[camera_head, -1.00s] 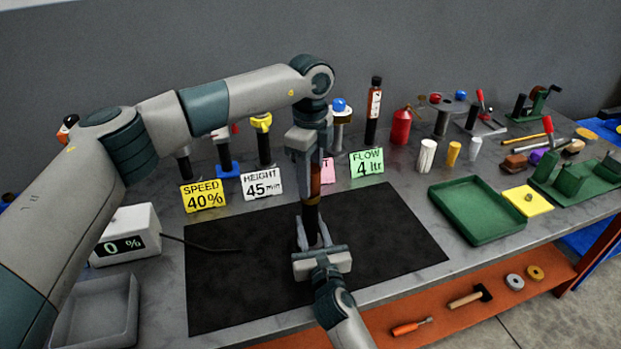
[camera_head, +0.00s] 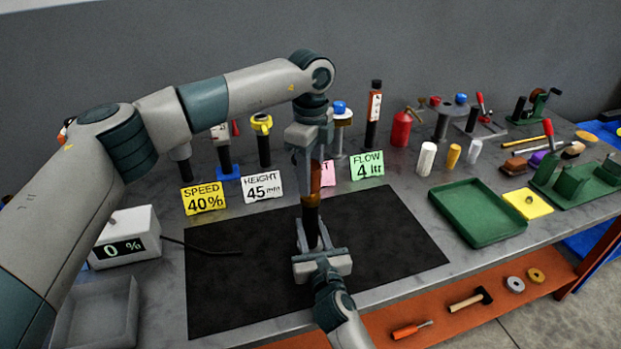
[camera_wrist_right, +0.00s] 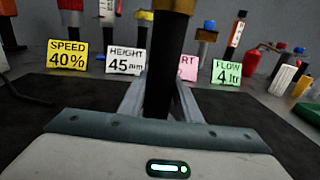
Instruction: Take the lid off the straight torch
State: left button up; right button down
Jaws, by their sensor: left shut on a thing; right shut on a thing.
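The straight torch (camera_head: 311,215) stands upright over the black mat, with a long black body and an amber-brown lid (camera_head: 316,180) at its top. My left gripper (camera_head: 315,165) comes down from above and is shut on the lid. My right gripper (camera_head: 312,245) comes from the front and is shut on the lower black body. In the right wrist view the black body (camera_wrist_right: 168,70) rises between the right fingers, with a brown edge at its top. The lid appears to touch the body; I see no clear gap. The fingers partly hide the lid.
The black mat (camera_head: 390,250) is mostly bare. Behind it stand the SPEED (camera_head: 204,198), HEIGHT (camera_head: 262,187) and FLOW (camera_head: 367,164) cards and several upright tools. A green tray (camera_head: 478,235) is at right, a grey display box (camera_head: 125,238) and grey tray (camera_head: 95,310) at left.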

pick_arm(q)
jog(key=shift+r, duration=0.4)
jog(key=shift+r, duration=1.95)
pick_arm(e)
jog(key=c, duration=1.2)
grip_release()
pick_arm(q)
jog(key=shift+f+b, duration=0.8)
jog(key=shift+f, duration=0.05)
pick_arm(e)
jog(key=v, duration=1.2)
